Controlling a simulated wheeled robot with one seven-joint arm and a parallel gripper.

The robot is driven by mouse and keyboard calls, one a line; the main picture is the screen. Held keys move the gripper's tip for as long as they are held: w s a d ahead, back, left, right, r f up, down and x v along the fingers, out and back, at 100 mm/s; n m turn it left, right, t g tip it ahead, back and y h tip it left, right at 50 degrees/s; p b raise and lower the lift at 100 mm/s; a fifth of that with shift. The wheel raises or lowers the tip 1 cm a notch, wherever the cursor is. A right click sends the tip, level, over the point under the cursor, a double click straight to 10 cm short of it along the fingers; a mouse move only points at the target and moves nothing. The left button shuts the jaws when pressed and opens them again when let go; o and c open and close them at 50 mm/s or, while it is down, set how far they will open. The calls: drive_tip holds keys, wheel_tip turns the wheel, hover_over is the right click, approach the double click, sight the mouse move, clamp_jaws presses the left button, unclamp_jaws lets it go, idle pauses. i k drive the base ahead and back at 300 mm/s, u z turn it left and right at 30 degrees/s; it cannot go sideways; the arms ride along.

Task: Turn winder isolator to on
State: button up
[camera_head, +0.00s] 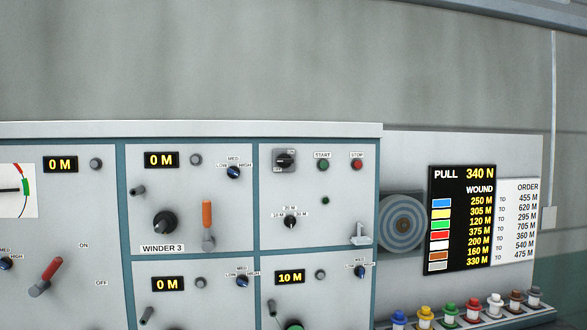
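No label reading "isolator" is legible. A grey square plate with a black rotary switch (285,160) sits at the top left of the right-hand upper panel; small lettering at its lower left seems to read OFF, and its knob lies roughly level. A red-handled lever (48,274) on the left panel tilts up to the right, beside the words ON (above) and OFF (lower right). An orange-handled lever (207,222) stands upright on the WINDER 3 panel (165,248). I cannot tell which of these is the winder isolator. My gripper is not in view.
START (323,165) and STOP (357,165) buttons sit right of the rotary switch. A metal latch-like piece (361,236) sticks out below. A black display board (462,220) hangs at the right, above several coloured spools (472,310). The wall above the cabinet is bare.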

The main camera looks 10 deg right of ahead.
sight(284, 160)
drive_tip(key=k, duration=0.5)
drive_tip(key=u, duration=0.65)
drive_tip(key=i, duration=1.75)
drive_tip(key=z, duration=0.1)
